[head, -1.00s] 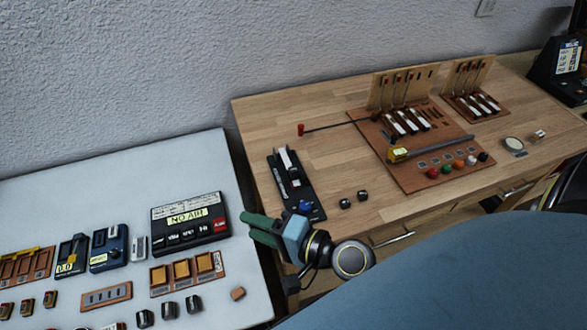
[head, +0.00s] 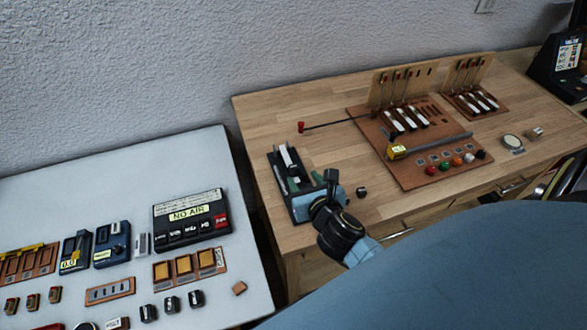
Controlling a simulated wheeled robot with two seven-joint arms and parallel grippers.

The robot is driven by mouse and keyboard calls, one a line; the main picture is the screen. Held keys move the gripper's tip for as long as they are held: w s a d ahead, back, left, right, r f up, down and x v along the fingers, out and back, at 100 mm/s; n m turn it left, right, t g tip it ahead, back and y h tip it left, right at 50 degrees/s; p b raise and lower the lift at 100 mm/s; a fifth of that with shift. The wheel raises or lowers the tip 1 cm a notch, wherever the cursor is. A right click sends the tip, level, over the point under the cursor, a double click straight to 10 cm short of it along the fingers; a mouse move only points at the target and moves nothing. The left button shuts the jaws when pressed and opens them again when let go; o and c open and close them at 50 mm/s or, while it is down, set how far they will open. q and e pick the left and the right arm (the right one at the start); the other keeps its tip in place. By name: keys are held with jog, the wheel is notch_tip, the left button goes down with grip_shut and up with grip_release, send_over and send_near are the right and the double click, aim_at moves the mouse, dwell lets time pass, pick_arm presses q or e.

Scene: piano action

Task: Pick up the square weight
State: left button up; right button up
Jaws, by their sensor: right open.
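I cannot tell for certain which item is the square weight. A small dark cube (head: 362,192) sits on the wooden table, just right of my right gripper (head: 313,181). A second dark cube near it is hidden behind my gripper. A small metallic block (head: 533,133) stands at the far right beside a round disc (head: 512,142). I see nothing held. My left gripper is not in view.
A brown board (head: 440,170) with levers, keys and coloured knobs fills the table's middle right. A rod with a red end (head: 301,127) extends left from it. A white table (head: 110,170) with panels stands at left. Bare wood (head: 265,120) lies behind the black device.

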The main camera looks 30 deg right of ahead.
aim_at(294, 169)
jog(key=x, duration=0.6)
jog(key=b+x, duration=0.1)
jog(key=x, duration=0.1)
jog(key=shift+w+f, duration=0.3)
jog(key=shift+f, duration=0.1)
grip_shut()
